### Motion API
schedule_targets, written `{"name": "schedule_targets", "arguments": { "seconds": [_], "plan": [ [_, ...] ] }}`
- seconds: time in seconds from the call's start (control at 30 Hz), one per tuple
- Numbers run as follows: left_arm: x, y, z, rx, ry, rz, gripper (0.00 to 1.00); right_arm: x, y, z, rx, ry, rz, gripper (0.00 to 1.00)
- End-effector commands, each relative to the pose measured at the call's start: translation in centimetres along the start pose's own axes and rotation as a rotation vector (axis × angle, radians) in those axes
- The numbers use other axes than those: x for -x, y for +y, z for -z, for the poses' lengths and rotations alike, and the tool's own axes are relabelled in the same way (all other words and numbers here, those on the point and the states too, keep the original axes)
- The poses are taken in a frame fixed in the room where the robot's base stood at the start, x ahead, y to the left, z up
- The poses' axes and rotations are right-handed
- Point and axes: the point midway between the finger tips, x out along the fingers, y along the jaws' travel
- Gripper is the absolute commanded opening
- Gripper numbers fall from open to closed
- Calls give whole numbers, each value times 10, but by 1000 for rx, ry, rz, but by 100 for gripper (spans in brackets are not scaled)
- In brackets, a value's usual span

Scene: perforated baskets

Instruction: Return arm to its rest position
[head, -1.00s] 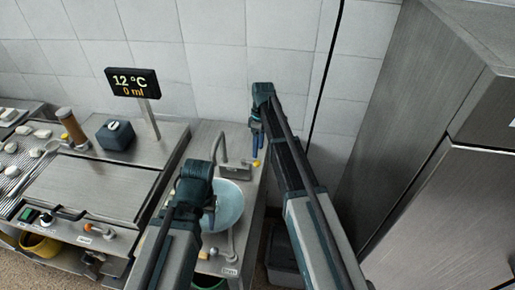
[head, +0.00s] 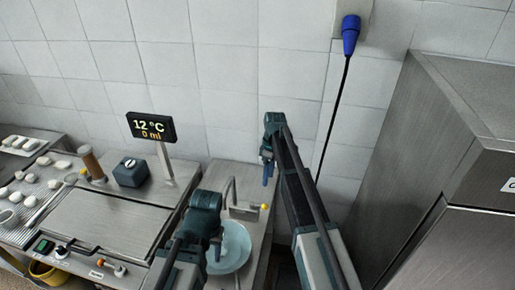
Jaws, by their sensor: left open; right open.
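My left arm comes up from the bottom of the head view, and its dark wrist (head: 206,203) is in front of the light blue round basin (head: 235,246). The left gripper's fingers point down and away and are mostly hidden behind the wrist. My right arm reaches up from the lower right. Its gripper (head: 267,172) hangs at the arm's far end, above the counter's right edge and in front of the tiled wall. I see nothing held in it.
A display reading 12 °C and 0 ml (head: 151,128) stands behind the steel worktop (head: 110,215). A faucet (head: 230,190) rises behind the basin. A steel cabinet (head: 430,180) fills the right side. A blue plug (head: 350,36) with a black cable hangs on the wall.

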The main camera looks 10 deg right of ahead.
Motion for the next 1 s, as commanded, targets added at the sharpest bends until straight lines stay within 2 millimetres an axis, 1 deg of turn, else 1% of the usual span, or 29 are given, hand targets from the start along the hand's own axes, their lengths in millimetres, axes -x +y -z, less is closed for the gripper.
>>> {"name": "schedule_targets", "arguments": {
  "seconds": [0.07, 0.13, 0.17, 0.27, 0.3, 0.37, 0.4, 0.47, 0.5, 0.6, 0.63, 0.7, 0.8, 0.9, 1.0],
  "plan": [
    [0, 0, 0, 0, 0, 0, 50, 0, -1, 0, -1, 0, 0, 66],
    [-4, 0, 0, 0, 0, 0, 50, -6, -9, 0, -11, -4, -4, 66],
    [-7, 1, 0, -1, 0, 0, 50, -11, -16, 0, -23, -7, -7, 66],
    [-24, 2, 1, -2, 0, 0, 50, -37, -60, -1, -96, -25, -32, 66],
    [-32, 3, 2, -3, 0, 1, 50, -51, -82, -2, -141, -34, -48, 66],
    [-45, 4, 3, -4, 0, 1, 50, -72, -119, -7, -217, -46, -75, 66],
    [-53, 5, 3, -5, 0, 1, 50, -85, -142, -11, -268, -52, -96, 66],
    [-64, 6, 4, -7, 0, 1, 50, -103, -173, -18, -346, -56, -128, 66],
    [-71, 6, 4, -8, 0, 2, 50, -114, -193, -24, -395, -56, -148, 66],
    [-86, 8, 5, -10, 0, 2, 50, -136, -232, -38, -506, -49, -194, 66],
    [-89, 8, 5, -10, 0, 2, 50, -141, -241, -42, -534, -46, -207, 66],
    [-95, 9, 6, -12, 0, 2, 50, -151, -258, -50, -589, -38, -229, 66],
    [-99, 9, 6, -12, 0, 3, 50, -158, -272, -57, -642, -29, -250, 66],
    [-100, 9, 6, -13, 0, 3, 50, -159, -276, -58, -665, -24, -259, 66],
    [-99, 9, 6, -13, 0, 3, 50, -158, -275, -57, -670, -23, -259, 66]
  ]
}}
